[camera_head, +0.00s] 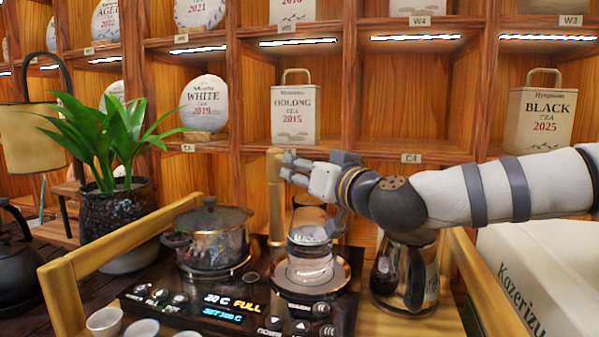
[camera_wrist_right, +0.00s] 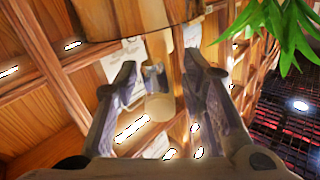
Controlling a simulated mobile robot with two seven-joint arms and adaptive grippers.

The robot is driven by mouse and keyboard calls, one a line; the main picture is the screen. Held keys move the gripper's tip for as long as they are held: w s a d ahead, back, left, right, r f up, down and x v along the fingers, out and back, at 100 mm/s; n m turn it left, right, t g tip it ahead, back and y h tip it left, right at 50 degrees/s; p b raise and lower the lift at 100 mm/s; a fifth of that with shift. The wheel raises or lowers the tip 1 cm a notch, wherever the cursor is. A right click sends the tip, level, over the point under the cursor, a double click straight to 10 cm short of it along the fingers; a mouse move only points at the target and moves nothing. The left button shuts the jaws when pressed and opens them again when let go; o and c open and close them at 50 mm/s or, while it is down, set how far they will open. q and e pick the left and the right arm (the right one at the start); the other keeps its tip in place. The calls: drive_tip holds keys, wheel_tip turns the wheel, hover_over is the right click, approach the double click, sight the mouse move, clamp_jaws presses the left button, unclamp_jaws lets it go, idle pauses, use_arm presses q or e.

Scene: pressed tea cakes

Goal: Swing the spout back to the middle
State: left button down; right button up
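The spout (camera_head: 275,195) is a tan upright post with a rounded top, standing behind the tea-maker panel between its two plates. Where its outlet points is hard to tell behind my gripper. My right gripper (camera_head: 312,192) reaches in from the right, just right of the post's top. In the right wrist view, the two fingers of the right gripper (camera_wrist_right: 160,98) are apart, with a tan rounded piece (camera_wrist_right: 160,106), seemingly the spout, showing between them. I cannot tell whether they touch it. My left gripper is not in view.
A glass kettle (camera_head: 310,262) stands on the right plate below my gripper. A lidded glass pot (camera_head: 213,240) is on the left plate. A dark-handled jug (camera_head: 404,272) stands at right. A potted plant (camera_head: 112,170) stands left; tea shelves (camera_head: 400,105) rise behind.

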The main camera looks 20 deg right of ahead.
drive_tip(key=shift+w+a, duration=0.15)
drive_tip(key=shift+w, duration=0.6)
clamp_jaws()
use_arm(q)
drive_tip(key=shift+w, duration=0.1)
use_arm(e)
drive_tip(key=shift+r, duration=0.1)
